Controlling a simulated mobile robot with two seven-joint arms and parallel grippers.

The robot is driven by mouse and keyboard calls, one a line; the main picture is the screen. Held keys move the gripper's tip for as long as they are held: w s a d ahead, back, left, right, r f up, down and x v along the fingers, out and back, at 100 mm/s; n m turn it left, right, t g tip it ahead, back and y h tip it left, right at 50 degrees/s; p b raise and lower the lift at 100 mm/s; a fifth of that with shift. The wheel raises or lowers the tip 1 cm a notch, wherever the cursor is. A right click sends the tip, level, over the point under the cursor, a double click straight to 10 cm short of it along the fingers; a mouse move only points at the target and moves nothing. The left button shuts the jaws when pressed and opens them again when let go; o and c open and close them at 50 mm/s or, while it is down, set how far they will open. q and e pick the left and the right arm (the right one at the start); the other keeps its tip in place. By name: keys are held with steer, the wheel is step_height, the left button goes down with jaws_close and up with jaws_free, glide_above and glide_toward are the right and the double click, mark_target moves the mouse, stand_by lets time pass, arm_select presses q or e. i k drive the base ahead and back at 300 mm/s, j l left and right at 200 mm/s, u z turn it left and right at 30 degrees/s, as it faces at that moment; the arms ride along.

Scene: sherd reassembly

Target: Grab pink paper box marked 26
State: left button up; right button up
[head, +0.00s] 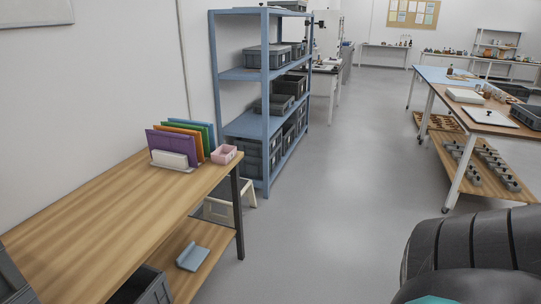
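A small pink box (224,154) stands at the far right end of the wooden bench at the left, close to the bench's edge. Its top looks open; any number on it is too small to read. It sits just right of a rack of coloured folders (180,143). Neither of my grippers is in view. A dark ribbed part of my own body fills the lower right corner.
The wooden bench (110,225) has a mostly clear top. A blue shelf unit (265,100) with grey crates stands behind it. A pale stool (222,212) is beneath the bench's far end. The grey floor (335,200) is open; tables stand at right.

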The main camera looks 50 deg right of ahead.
mark_target(224, 154)
steer(key=z, duration=1.3)
steer(key=i+l+u, duration=0.1)
steer(key=u, duration=1.25)
steer(key=i+l+u, duration=0.1)
steer(key=l+u, duration=0.9)
steer(key=l, duration=0.25)
steer(key=k+l+u, duration=0.2)
steer(key=l, duration=0.25)
steer(key=l+u, duration=0.15)
steer(key=l, duration=0.3)
steer(key=k+l+u, duration=0.2)
steer(key=l, duration=0.2)
steer(key=k+l, duration=0.1)
steer(key=l, duration=0.25)
steer(key=k+l, duration=0.1)
steer(key=l, duration=0.25)
steer(key=k+l, duration=0.1)
steer(key=l, duration=0.3)
steer(key=k+l+u, duration=0.1)
steer(key=l, duration=0.25)
steer(key=k+l, duration=0.1)
steer(key=l, duration=0.25)
